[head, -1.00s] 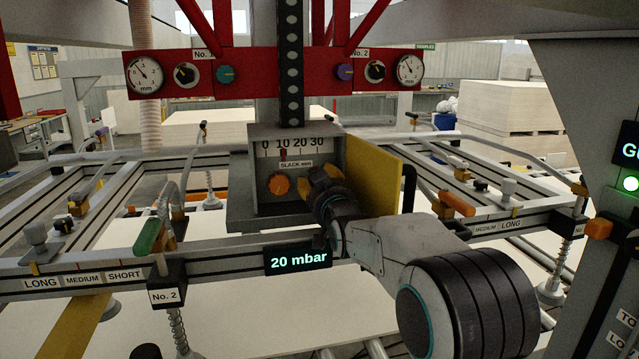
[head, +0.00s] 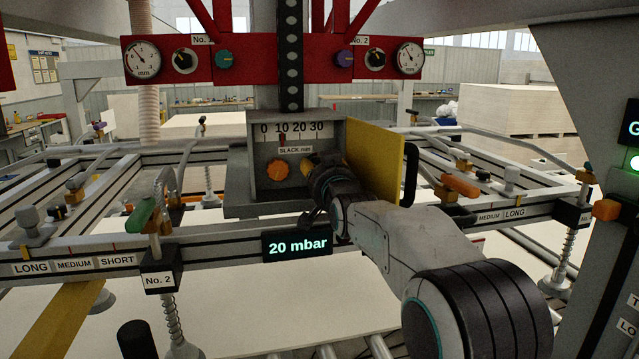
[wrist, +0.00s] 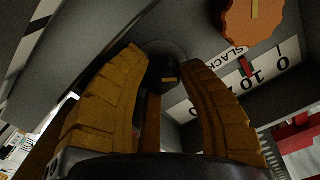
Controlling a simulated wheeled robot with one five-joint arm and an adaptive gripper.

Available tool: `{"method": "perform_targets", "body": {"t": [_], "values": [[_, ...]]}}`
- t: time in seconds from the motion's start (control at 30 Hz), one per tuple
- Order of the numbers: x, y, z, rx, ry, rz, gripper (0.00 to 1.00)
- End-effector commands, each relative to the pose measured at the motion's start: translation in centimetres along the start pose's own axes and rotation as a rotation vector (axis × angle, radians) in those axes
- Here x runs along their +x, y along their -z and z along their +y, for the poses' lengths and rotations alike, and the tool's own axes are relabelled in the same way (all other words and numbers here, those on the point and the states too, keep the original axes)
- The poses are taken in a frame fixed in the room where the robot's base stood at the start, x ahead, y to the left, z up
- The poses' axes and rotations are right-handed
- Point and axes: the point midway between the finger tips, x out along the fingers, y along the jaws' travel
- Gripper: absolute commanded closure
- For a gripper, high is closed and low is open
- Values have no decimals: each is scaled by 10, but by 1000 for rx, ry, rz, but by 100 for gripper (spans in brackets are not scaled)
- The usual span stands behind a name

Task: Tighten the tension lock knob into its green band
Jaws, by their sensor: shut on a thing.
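The open grey box (head: 240,185) holds a white slack scale (head: 291,131) marked 0 to 30, with a red pointer near 10. An orange knob (head: 278,170) sits below the scale; it also shows at the top right of the wrist view (wrist: 252,18). My gripper (head: 311,166) reaches into the box, right of the orange knob. In the wrist view my gripper's two yellow fingers (wrist: 168,85) are shut on a small dark knob (wrist: 166,70), apparently the tension lock knob. The fingers hide most of it. I cannot make out its green band.
The box's yellow door (head: 374,160) stands open just right of my gripper, with a black handle (head: 410,173). A 20 mbar display (head: 297,246) is below the box. A red panel (head: 282,55) with gauges and knobs hangs above.

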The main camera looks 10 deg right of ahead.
Motion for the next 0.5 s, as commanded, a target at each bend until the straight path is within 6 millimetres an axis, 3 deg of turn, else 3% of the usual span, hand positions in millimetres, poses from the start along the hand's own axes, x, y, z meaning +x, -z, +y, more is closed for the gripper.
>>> {"method": "perform_targets", "body": {"t": [0.2,0.5], "values": [[0,0,0,101,2,2,96],[0,2,-1,108,2,2,96]]}}
